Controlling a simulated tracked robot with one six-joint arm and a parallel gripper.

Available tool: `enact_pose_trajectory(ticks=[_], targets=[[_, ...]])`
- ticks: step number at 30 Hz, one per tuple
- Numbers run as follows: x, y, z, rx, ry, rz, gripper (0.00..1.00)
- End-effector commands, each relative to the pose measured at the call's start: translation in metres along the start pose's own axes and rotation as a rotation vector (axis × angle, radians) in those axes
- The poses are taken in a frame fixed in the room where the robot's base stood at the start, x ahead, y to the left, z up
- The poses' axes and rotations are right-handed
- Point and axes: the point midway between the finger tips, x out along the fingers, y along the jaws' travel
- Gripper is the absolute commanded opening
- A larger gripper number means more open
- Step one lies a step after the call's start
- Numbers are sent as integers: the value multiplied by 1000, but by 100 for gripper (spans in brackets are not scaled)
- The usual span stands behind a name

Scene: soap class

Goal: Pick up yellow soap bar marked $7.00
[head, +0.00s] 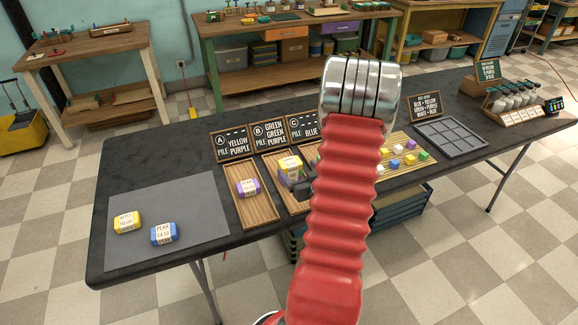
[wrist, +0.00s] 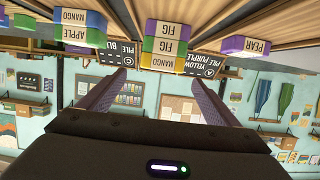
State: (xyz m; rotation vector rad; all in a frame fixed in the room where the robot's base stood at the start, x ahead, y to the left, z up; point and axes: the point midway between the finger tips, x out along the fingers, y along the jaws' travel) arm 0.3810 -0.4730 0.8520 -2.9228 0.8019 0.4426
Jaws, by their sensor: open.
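A yellow soap bar (head: 290,165) tops a stack in the middle wooden tray, with purple below it. In the wrist view, which is upside down, this yellow bar (wrist: 159,62) reads MANGO, with a green FIG bar (wrist: 165,46) and a purple FIG bar (wrist: 167,29) under it. Another yellow bar (head: 127,222), apparently labelled APPLE, lies on the grey mat. No $7.00 mark is readable on any yellow bar. My gripper (wrist: 160,78) is open and empty, its fingertips apart and the stack seen beyond and between them. In the head view my red arm hides most of it.
A blue bar (head: 164,233) lies on the grey mat (head: 195,205). A purple PEAR bar (head: 247,187) sits in the left tray (head: 241,168). Signs (head: 231,144) stand behind the trays. Small cubes (head: 396,163) lie right of my arm.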

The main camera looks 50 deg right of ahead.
Motion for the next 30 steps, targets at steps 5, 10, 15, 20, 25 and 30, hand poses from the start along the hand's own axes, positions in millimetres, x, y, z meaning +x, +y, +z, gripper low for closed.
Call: enact_pose_trajectory(ticks=[5, 10, 15, 20, 25, 30], targets=[[8, 0, 0, 1, 0, 0, 84], [8, 0, 0, 1, 0, 1, 84], [12, 0, 0, 1, 0, 0, 84], [29, -3, 0, 0, 1, -2, 84], [51, -4, 1, 0, 1, -1, 84], [60, -3, 1, 1, 1, 1, 84]])
